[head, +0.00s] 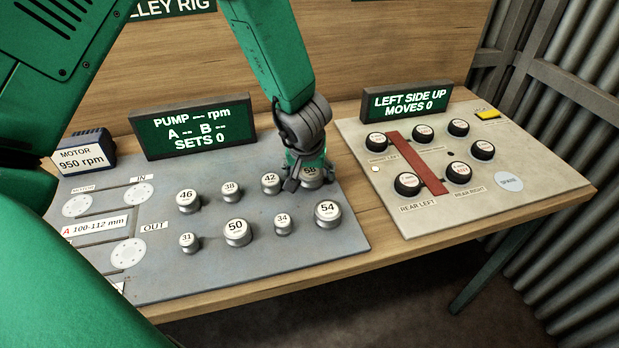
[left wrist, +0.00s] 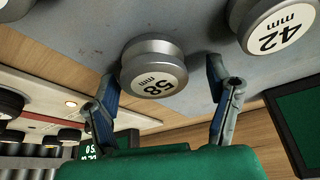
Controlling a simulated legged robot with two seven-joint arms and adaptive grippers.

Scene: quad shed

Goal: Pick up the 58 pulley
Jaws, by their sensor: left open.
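The 58 pulley (head: 311,178) is a silver disc with a white label, at the back right of the grey plate in the head view. My left gripper (head: 302,178) is right above it and partly covers it. In the left wrist view the pulley (left wrist: 153,68) stands between the tips of my open left gripper (left wrist: 163,100), one finger on each side. Whether the fingers touch it cannot be told. My right gripper is not in view.
Near it stand the 42 pulley (head: 271,183), 54 pulley (head: 327,213) and 34 pulley (head: 283,224), with several others to the left. A pump display (head: 194,127) is behind. A knob panel (head: 440,165) is on the right.

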